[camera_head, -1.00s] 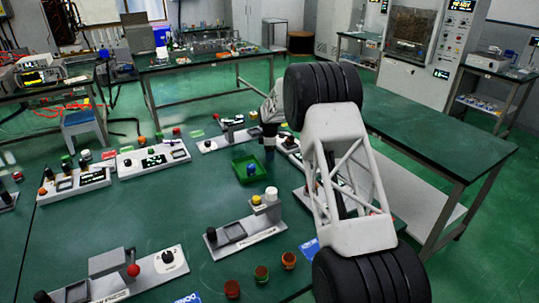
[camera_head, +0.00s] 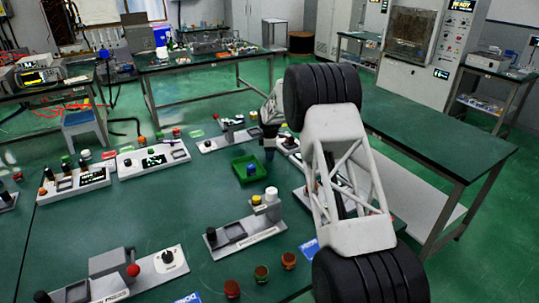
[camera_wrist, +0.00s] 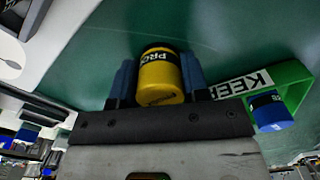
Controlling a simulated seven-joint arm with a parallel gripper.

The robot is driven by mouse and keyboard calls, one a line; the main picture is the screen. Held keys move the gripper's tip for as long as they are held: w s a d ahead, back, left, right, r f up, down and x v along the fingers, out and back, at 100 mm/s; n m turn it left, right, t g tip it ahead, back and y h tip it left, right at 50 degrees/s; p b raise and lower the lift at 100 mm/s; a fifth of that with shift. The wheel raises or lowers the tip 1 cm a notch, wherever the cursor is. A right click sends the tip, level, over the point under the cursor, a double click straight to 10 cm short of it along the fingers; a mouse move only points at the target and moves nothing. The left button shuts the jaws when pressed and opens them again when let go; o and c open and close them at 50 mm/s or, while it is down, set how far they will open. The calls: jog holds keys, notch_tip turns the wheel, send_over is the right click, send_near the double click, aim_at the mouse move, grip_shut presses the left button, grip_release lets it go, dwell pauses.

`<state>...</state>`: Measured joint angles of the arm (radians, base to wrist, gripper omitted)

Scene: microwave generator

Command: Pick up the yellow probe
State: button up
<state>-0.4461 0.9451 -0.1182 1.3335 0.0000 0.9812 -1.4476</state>
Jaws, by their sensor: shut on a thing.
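The yellow probe (camera_wrist: 160,76), a short cylinder with a dark label, sits between the two blue fingers of my gripper (camera_wrist: 158,82) in the wrist view. The fingers are shut on its sides. In the head view my gripper (camera_head: 269,150) is right of the middle, just beyond and right of the green tray. The probe cannot be made out there. Whether it touches the surface below is unclear.
A green tray (camera_wrist: 293,78) marked KEEP, with a blue cylinder (camera_wrist: 271,111) in it, is close beside my gripper. A grey stand (camera_head: 240,236) with yellow and white cylinders is nearer. Several small devices stand on the left of the green table (camera_head: 150,215).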

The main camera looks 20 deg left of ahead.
jog(key=shift+c, duration=1.1)
jog(key=shift+r, duration=0.1)
jog(key=shift+r, duration=1.8)
jog(key=s+d, duration=0.2)
jog(key=s, duration=0.2)
jog(key=s+d+r, duration=0.1)
jog(key=s+d, duration=0.1)
jog(key=s, duration=0.3)
jog(key=s+d, duration=0.2)
jog(key=s, duration=0.3)
jog(key=shift+s+d+r, duration=0.15)
jog(key=shift+s+d, duration=0.05)
jog(key=shift+d, duration=0.15)
